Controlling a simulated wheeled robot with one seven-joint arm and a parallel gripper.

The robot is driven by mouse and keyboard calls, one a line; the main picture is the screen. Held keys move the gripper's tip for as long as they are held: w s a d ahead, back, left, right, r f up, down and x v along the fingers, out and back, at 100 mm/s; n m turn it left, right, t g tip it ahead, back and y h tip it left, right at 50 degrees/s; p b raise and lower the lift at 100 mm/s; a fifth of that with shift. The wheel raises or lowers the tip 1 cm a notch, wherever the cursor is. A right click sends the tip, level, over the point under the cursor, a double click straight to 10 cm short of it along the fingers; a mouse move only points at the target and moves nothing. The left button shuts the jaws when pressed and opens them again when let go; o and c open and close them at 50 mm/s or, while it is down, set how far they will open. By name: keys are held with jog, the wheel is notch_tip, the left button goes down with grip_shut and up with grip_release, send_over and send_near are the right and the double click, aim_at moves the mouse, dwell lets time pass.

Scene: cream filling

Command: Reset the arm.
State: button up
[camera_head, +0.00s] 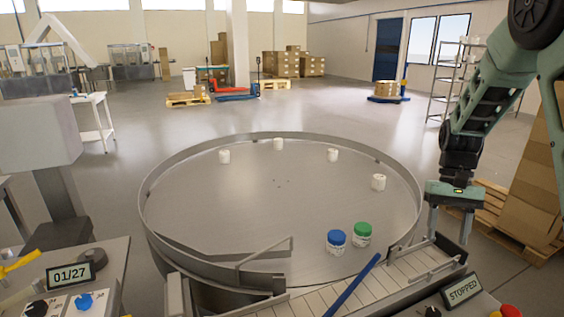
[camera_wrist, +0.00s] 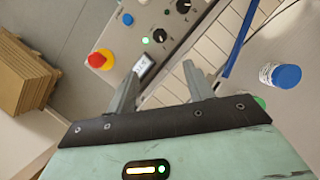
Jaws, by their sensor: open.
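My arm comes in from the upper right in the head view. My gripper (camera_head: 451,224) points down, open and empty, at the right of the round table, above the conveyor's far end. In the wrist view my gripper (camera_wrist: 158,82) shows its two fingers apart with nothing between them. A blue-lidded jar (camera_head: 336,240) and a green-lidded jar (camera_head: 362,234) stand on the turntable (camera_head: 270,205) near its front right. The blue-lidded jar also shows in the wrist view (camera_wrist: 280,76); the green lid there is mostly hidden behind my gripper.
Several white jars (camera_head: 278,144) stand around the turntable's far side. A slatted conveyor (camera_head: 400,275) with a blue bar (camera_head: 352,285) runs at the front right. A control panel with a red button (camera_wrist: 100,60) and a STOPPED display (camera_head: 462,289) is close by. Stacked cardboard (camera_head: 540,165) stands right.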

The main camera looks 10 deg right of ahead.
jog(key=s+a+r+n+t+h, duration=0.1)
jog(key=a+r+n, duration=0.15)
jog(key=a, duration=0.75)
jog(key=s+a+r+n, duration=0.15)
jog(key=a+n, duration=0.25)
jog(key=a, duration=0.7)
jog(key=s+a+n+t, duration=0.2)
jog(key=s+a+n, duration=0.5)
jog(key=s+a, duration=0.6)
jog(key=shift+s+t+h, duration=0.3)
jog(key=shift+s+t, duration=0.1)
jog(key=shift+s, duration=0.5)
